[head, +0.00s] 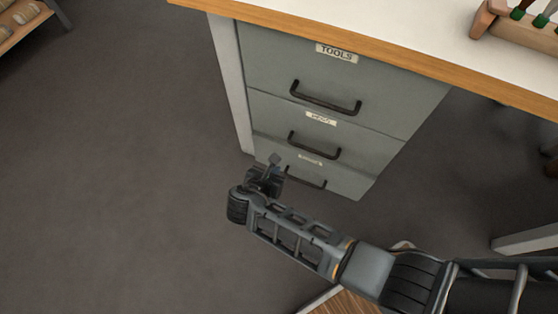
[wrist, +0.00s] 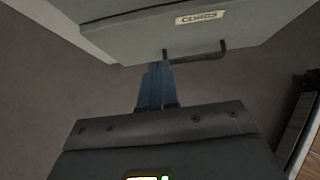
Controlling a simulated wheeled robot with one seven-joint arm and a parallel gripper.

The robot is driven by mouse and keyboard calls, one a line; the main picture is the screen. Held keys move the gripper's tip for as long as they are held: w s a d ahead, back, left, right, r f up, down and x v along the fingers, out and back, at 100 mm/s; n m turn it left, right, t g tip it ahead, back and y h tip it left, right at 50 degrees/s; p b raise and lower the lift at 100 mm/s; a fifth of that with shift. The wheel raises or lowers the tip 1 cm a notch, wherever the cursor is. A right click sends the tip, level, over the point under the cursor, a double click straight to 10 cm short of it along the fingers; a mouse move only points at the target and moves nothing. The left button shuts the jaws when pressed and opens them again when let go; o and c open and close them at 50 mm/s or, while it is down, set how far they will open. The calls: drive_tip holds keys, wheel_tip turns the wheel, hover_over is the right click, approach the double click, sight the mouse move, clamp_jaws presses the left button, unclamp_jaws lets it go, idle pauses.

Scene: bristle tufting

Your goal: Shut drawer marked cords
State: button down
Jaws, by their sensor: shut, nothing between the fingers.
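In the head view the lowest drawer (head: 345,184) of the grey cabinet has a blurred label and a dark handle (head: 312,183), partly hidden by my gripper. My gripper (head: 274,160) is shut and empty in front of the left part of this drawer. In the wrist view its blue fingers (wrist: 160,66) reach the handle's left end; I cannot tell whether they touch. How far the drawer stands out is unclear.
The tools drawer (head: 270,65) and a middle drawer (head: 270,115) with a blurred label sit above, both apparently flush. A wood-edged worktop (head: 420,35) overhangs the cabinet. A wooden rack (head: 520,28) stands on it. The dark floor (head: 120,170) at left is clear.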

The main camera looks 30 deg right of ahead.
drive_tip(key=v, duration=0.2)
drive_tip(key=t+h+b, duration=0.3)
drive_tip(key=h+b, duration=0.1)
drive_tip(key=b, duration=0.3)
approach(309, 158)
drive_tip(key=b+x, duration=0.1)
drive_tip(key=x, duration=0.1)
drive_tip(key=f+b+x, duration=0.1)
drive_tip(key=b+x, duration=0.1)
drive_tip(key=x, duration=0.1)
drive_tip(key=shift+d, duration=0.15)
drive_tip(key=shift+w+d+r, duration=0.1)
drive_tip(key=shift+w+d, duration=0.25)
drive_tip(key=shift+d, duration=0.1)
drive_tip(key=shift+d, duration=0.1)
